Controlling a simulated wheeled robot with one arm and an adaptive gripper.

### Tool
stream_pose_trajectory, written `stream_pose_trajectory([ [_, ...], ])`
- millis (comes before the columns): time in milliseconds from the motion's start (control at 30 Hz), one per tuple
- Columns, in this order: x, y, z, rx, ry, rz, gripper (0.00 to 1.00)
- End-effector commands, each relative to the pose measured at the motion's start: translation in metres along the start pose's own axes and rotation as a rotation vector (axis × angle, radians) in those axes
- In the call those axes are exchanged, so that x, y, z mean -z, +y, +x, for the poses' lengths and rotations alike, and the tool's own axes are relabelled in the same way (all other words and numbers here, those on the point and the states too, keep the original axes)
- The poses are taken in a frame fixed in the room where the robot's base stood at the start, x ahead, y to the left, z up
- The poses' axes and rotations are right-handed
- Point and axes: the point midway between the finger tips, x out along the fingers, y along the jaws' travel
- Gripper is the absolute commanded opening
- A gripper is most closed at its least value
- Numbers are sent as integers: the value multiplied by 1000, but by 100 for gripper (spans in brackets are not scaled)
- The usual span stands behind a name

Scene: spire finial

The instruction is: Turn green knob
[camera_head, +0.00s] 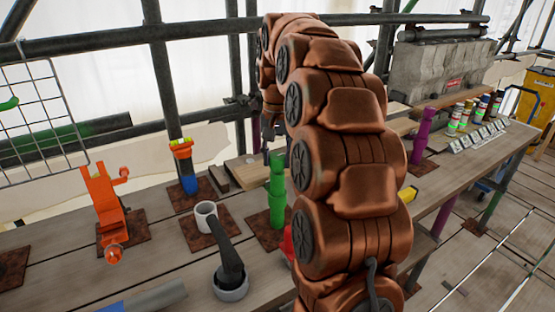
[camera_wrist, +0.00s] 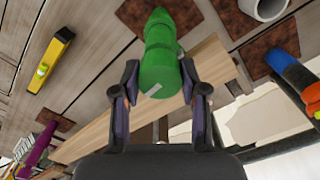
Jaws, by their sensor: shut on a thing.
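The green knob (camera_head: 277,190) is a stepped, upright green post on a rusty square plate on the wooden bench, left of my copper-coloured arm in the head view. In the wrist view the green knob (camera_wrist: 160,50) sits between the two dark fingers of my gripper (camera_wrist: 160,77), one on each side. My gripper is shut on its upper part. A small pale mark shows on the knob near the fingers. In the head view my arm hides most of the gripper.
A purple post (camera_head: 422,133) and several cans stand right. A yellow level (camera_wrist: 52,60) lies nearby.

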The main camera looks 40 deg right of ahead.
Motion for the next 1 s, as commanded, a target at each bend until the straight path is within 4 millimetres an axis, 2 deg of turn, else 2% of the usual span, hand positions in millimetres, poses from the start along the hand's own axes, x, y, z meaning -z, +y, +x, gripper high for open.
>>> stream_pose_trajectory([
  [1000,0,-1,-2,1,2,-966,8],
])
